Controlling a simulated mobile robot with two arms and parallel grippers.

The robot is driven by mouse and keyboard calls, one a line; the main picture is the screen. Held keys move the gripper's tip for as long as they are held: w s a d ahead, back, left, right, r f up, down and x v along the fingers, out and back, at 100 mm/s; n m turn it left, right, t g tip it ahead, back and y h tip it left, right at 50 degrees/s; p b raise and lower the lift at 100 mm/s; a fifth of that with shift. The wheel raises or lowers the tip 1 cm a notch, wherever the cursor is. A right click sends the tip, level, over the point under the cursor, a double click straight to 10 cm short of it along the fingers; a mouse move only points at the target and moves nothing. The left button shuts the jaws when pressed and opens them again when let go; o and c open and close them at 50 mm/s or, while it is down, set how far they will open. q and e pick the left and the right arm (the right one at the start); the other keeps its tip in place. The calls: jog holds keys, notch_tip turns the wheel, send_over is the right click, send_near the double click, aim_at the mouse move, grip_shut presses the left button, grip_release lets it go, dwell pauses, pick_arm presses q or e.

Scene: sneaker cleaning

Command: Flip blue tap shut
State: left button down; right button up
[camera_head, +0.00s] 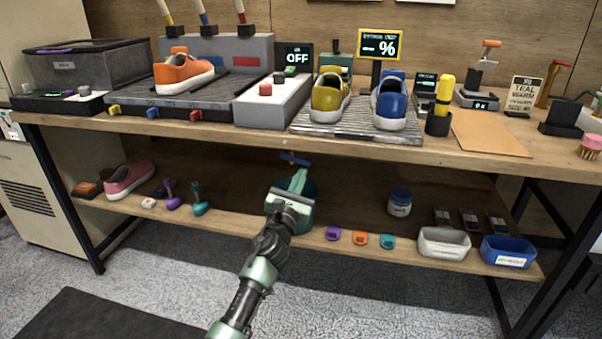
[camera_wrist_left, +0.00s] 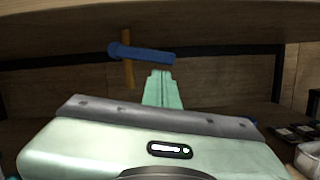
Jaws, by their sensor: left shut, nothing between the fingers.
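The blue tap (camera_head: 295,159) is under the tabletop, above and just behind my left gripper's tips in the head view. In the left wrist view the blue tap (camera_wrist_left: 145,53) shows as a blue bar lying nearly level across a thin brass-coloured pipe. My left gripper (camera_head: 301,172) is shut and empty, reaching under the table. In the left wrist view its tips (camera_wrist_left: 160,74) are just below the right part of the blue bar. I cannot tell whether they touch it. My right gripper is not in view.
A teal bucket (camera_head: 309,212) stands on the lower shelf behind my left wrist, partly hidden. The tabletop (camera_head: 440,152) hangs over the arm. Blue, red and yellow levers are on the tray front above.

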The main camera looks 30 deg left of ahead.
pick_arm(q)
jog(key=shift+r, duration=0.15)
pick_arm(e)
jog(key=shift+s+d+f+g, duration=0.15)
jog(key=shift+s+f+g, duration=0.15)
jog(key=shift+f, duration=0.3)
pick_arm(q)
jog(key=shift+d, duration=0.1)
jog(key=n, duration=0.1)
jog(key=r+n+y, duration=0.1)
jog(key=n, duration=0.1)
jog(key=shift+w+d+r+n, duration=0.15)
jog(key=shift+d+r+n, duration=0.1)
jog(key=shift+d+n, duration=0.15)
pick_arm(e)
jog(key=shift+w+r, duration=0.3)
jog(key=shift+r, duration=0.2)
pick_arm(q)
jog(key=shift+f, duration=0.1)
